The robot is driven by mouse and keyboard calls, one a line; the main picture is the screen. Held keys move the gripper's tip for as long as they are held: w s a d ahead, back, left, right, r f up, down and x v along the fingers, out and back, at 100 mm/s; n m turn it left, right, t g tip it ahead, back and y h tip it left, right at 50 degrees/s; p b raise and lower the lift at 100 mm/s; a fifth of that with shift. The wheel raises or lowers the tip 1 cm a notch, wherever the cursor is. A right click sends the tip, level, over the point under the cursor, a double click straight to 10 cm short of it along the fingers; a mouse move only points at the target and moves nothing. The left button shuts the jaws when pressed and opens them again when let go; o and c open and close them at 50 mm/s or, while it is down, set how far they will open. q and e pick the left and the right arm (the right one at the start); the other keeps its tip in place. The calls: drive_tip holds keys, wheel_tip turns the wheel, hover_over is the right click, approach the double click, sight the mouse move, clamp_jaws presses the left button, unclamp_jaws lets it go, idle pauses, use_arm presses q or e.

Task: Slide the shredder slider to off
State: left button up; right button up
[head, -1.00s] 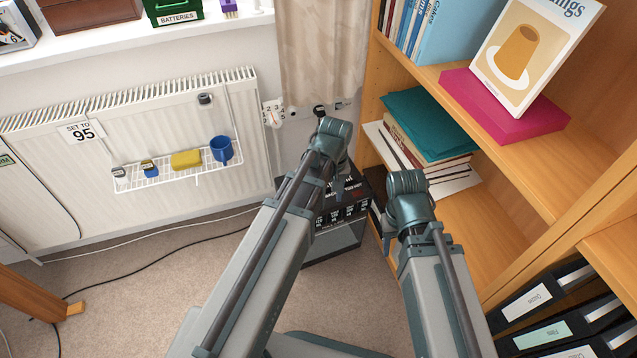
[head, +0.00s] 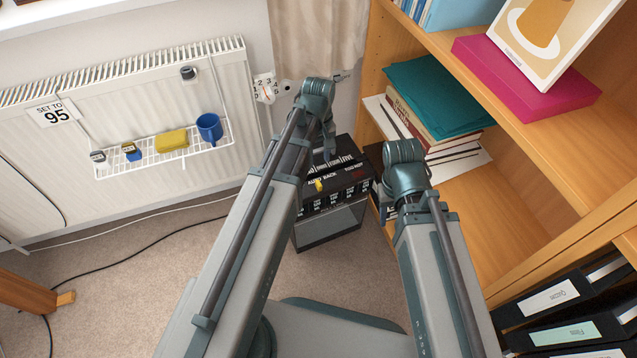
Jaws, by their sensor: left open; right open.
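The shredder (head: 335,222) is a dark box with a clear-looking front, standing on the carpet between the radiator and the bookcase. Its top has white lettering, including "AUTO" and "BACK", and a slot. A small yellow piece, which looks like the slider (head: 319,185), shows at the left of its front top edge. My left gripper (head: 327,155) points down over the shredder's top, just behind the yellow piece. It is open; whether it touches anything is unclear. My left arm hides the shredder's left part. My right gripper (head: 407,208) is open, pointing down to the right of the shredder, mostly hidden by its own wrist.
The wooden bookcase (head: 520,215) stands close on the right, with books and a teal folder (head: 435,95) on its shelf. The radiator (head: 90,185) with a wire rack (head: 170,155) is on the left. Cables cross the carpet; the floor at left is mostly clear.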

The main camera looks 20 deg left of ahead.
sight(319, 183)
use_arm(q)
wheel_tip(319, 183, down, 12)
drive_tip(key=b, duration=1.1)
drive_tip(key=shift+r, duration=0.1)
clamp_jaws()
idle(0.7)
